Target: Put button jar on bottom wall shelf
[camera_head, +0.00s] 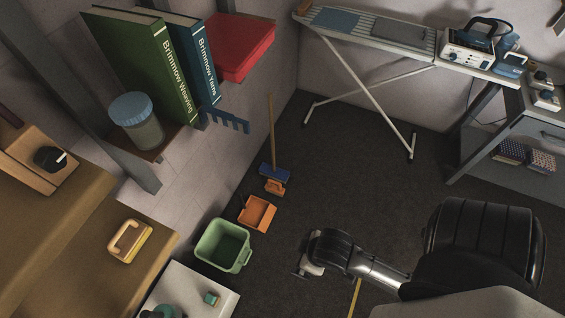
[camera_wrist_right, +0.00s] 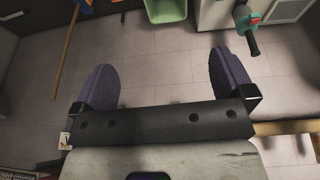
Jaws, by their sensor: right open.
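A clear jar with a blue lid (camera_head: 136,122), which looks like the button jar, stands upright on a brown wall shelf (camera_head: 156,152) at the upper left of the head view. It stands in front of a green book. I cannot tell whether another shelf lies below this one. My right gripper (camera_head: 306,262) is over the dark floor, far from the jar. In the right wrist view its two purple fingers (camera_wrist_right: 162,64) are spread apart with nothing between them. My left gripper is out of view.
A blue book (camera_head: 192,60) and a red box (camera_head: 240,45) share the shelf area. A green bin (camera_head: 222,246), an orange dustpan (camera_head: 257,213) and a broom (camera_head: 272,140) are on the floor. An ironing board (camera_head: 375,30) stands at the back. The middle floor is clear.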

